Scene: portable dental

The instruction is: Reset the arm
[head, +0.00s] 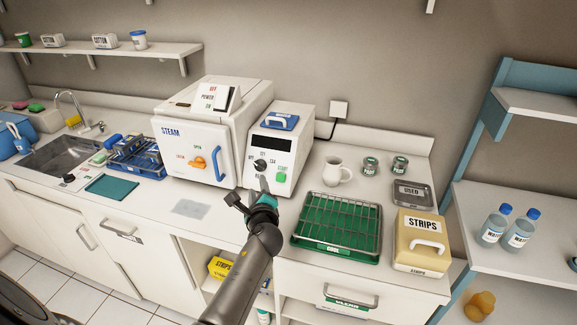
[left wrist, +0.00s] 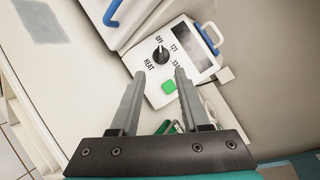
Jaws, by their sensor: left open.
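My left arm comes in from the bottom of the head view, and its gripper (head: 262,192) is in front of the small white box (head: 281,140) with a black dial (head: 260,166) and a green button (head: 281,177). In the left wrist view the two grey fingers (left wrist: 160,78) are apart with nothing between them. The dial (left wrist: 161,54) and green button (left wrist: 169,87) show beyond the fingertips, apart from them as far as I can tell. My right gripper is in neither view.
A white STEAM unit (head: 193,146) with a blue handle stands left of the small box. Right on the counter are a green tray with a wire rack (head: 338,249), a white mug (head: 337,172), small jars (head: 371,166), a USED tray (head: 413,208) and a STRIPS box (head: 421,259).

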